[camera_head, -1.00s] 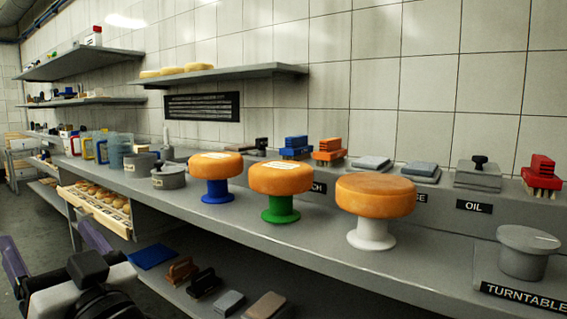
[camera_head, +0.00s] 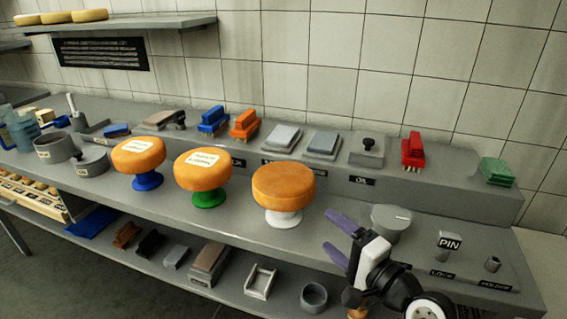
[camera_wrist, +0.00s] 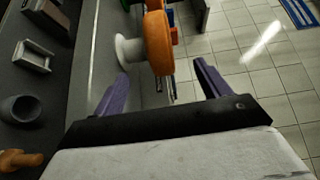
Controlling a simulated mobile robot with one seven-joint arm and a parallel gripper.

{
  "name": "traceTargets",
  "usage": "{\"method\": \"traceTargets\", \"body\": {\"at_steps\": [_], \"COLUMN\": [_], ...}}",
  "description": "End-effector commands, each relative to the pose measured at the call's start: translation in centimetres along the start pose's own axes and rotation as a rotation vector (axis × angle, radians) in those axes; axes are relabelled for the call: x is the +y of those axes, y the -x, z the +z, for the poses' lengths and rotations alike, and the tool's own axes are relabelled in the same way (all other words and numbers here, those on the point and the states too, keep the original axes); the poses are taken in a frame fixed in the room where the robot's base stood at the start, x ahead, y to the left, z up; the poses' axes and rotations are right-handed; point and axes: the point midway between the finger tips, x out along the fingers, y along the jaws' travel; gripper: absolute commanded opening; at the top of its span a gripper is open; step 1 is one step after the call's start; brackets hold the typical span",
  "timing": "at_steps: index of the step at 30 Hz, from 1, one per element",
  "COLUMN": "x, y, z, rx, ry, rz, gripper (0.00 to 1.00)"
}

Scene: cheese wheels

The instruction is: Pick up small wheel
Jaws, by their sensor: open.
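Three orange cheese wheels stand on pedestals on the counter: one on a blue pedestal (camera_head: 138,155), one on green (camera_head: 203,169), one on white (camera_head: 283,186). The first two bear white labels; the third shows none. Several small round pieces lie in a wooden tray (camera_head: 62,213) at the far left. I cannot tell which is the small wheel. My gripper (camera_head: 334,235) is open and empty, right of the white pedestal at the counter's front edge. In the wrist view an orange wheel (camera_wrist: 158,42) on its white pedestal (camera_wrist: 129,48) shows beyond the fingers, apart from them.
A grey turntable (camera_head: 391,220) and a PIN block (camera_head: 447,245) stand right of my gripper. Brushes and blocks line the raised back ledge (camera_head: 440,188). A lower shelf holds a grey bracket (camera_head: 260,282) and a cup (camera_head: 313,296). Bare counter lies before the pedestals.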

Motion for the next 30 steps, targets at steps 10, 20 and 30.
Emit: {"method": "traceTargets", "body": {"at_steps": [10, 20, 30], "x": [-0.2, -0.1, 0.1], "y": [-3.1, -7.4, -11.7], "z": [-0.4, -0.5, -0.5], "rx": [0.007, 0.012, 0.011], "ry": [-0.033, -0.029, -0.03], "rz": [0.0, -0.001, 0.0], "gripper": [0.75, 0.75, 0.75]}}
